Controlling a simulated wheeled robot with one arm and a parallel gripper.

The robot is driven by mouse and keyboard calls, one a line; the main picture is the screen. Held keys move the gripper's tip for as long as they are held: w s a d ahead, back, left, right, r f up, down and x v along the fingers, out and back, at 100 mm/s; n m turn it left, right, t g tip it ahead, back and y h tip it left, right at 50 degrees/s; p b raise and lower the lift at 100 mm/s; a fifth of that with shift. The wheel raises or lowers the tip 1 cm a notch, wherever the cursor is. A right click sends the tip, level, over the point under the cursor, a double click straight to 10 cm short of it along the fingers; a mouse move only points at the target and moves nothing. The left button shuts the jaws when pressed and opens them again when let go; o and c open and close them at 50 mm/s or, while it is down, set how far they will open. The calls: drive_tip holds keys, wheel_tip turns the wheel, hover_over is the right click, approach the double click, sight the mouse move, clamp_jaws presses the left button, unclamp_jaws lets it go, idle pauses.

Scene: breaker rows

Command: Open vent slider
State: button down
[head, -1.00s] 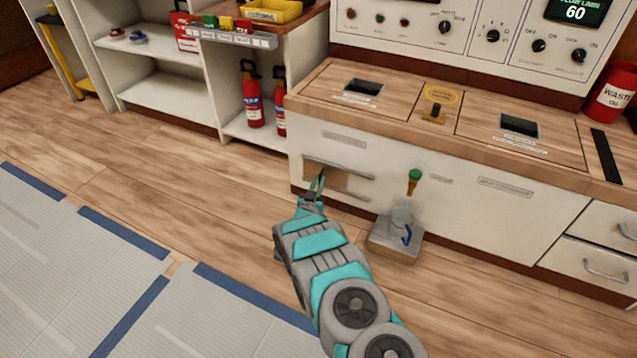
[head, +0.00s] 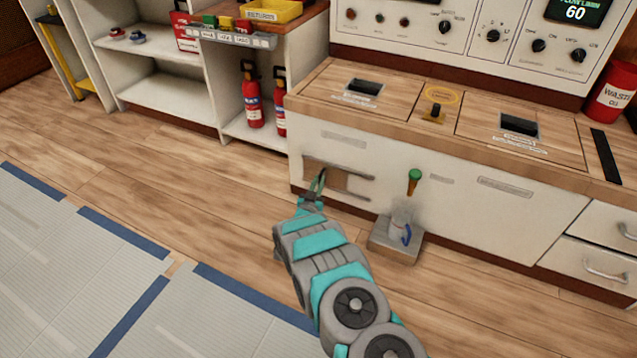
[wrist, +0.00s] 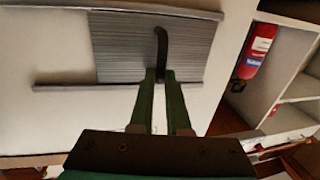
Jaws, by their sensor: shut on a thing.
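The vent slider (wrist: 125,45) is a grey ribbed panel between two rails on a white cabinet front. In the wrist view a dark curved handle (wrist: 161,45) stands out from it. My gripper (wrist: 160,74) has its two green fingers shut on the lower end of this handle. The ribbed panel fills the right part of the span between the rails in that view. In the head view the vent (head: 345,182) is low on the cabinet front, and my gripper (head: 319,183) is at its left part. The handle is too small to make out there.
A small grey stand (head: 395,247) with a blurred clear thing on it and a green-topped lever (head: 414,181) are right of the vent. Red fire extinguishers (head: 252,98) stand in the shelf to the left. The wooden floor (head: 200,215) left of my arm is clear.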

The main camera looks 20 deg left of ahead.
drive_tip(key=shift+d, duration=0.1)
idle(0.3)
drive_tip(key=d, duration=0.3)
drive_tip(key=d+p, duration=0.1)
drive_tip(key=d, duration=0.4)
drive_tip(key=shift+s+d, duration=0.3)
drive_tip(key=shift+s, duration=0.05)
drive_tip(key=c, duration=0.9)
unclamp_jaws()
drive_tip(key=shift+s, duration=0.1)
drive_tip(key=s, duration=0.5)
drive_tip(key=s+d, duration=0.1)
drive_tip(key=s, duration=0.1)
drive_tip(key=shift+s+p, duration=0.25)
drive_tip(key=shift+p, duration=0.15)
